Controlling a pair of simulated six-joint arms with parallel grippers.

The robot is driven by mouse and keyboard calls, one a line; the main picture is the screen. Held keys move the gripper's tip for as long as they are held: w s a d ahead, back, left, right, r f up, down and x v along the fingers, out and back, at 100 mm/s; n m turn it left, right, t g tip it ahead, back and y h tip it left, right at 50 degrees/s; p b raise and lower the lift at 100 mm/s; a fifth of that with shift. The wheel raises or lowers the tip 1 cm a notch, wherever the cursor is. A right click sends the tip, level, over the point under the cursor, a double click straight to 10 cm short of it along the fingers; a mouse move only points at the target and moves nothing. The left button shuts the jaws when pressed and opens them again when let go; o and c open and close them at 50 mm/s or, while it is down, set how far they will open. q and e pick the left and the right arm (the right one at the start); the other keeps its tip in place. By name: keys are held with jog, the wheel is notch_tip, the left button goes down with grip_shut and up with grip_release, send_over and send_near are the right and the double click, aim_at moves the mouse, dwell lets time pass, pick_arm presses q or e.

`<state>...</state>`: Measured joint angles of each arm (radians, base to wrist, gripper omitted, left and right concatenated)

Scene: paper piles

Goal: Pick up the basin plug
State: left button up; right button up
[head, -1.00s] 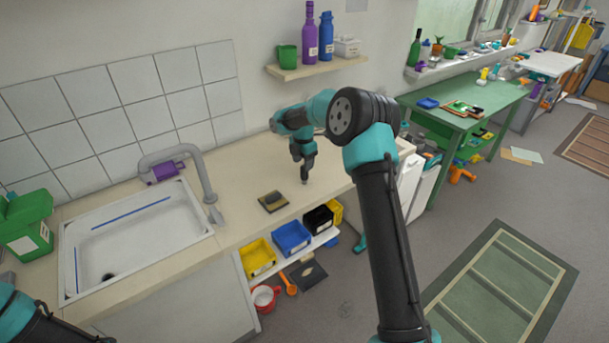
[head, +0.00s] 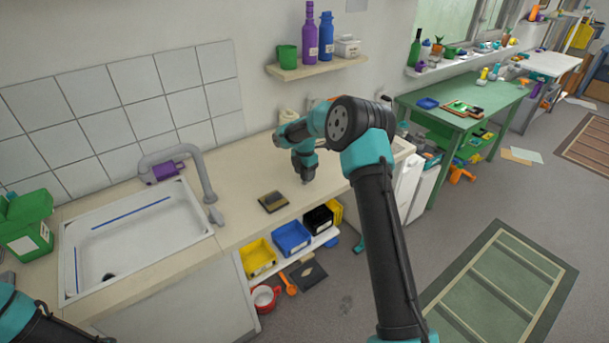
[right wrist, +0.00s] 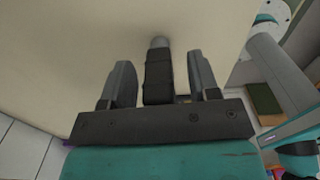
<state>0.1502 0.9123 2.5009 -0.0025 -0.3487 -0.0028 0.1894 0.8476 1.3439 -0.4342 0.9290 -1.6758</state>
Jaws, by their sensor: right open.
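My right gripper (head: 306,180) points down at the counter, behind the dark sponge-like block. In the right wrist view its two grey fingers (right wrist: 160,82) are spread apart. A black piece with a grey rounded end (right wrist: 158,72) shows between the fingers, with gaps on both sides; I cannot tell for sure whether it is the basin plug. A dark round spot (head: 108,277) lies on the floor of the white sink (head: 150,232); I cannot tell whether it is a plug or the drain. Only part of my left arm shows, at the lower left, without its gripper.
The dark block with a brown top (head: 273,202) lies on the counter (head: 235,222) between sink and right gripper. The grey tap (head: 206,184) rises at the sink's back right. A green canister (head: 28,225) stands left. Yellow and blue bins (head: 291,237) sit below the counter edge.

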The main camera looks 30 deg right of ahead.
jog(key=c, duration=1)
jog(key=shift+r, duration=0.1)
jog(key=shift+r, duration=1.3)
jog(key=shift+s+a+r, duration=0.25)
jog(key=shift+s+r, duration=0.1)
jog(key=shift+r, duration=0.15)
jog(key=s+a+r, duration=0.1)
jog(key=s+a, duration=0.7)
jog(key=s, duration=0.5)
jog(key=shift+r, duration=0.15)
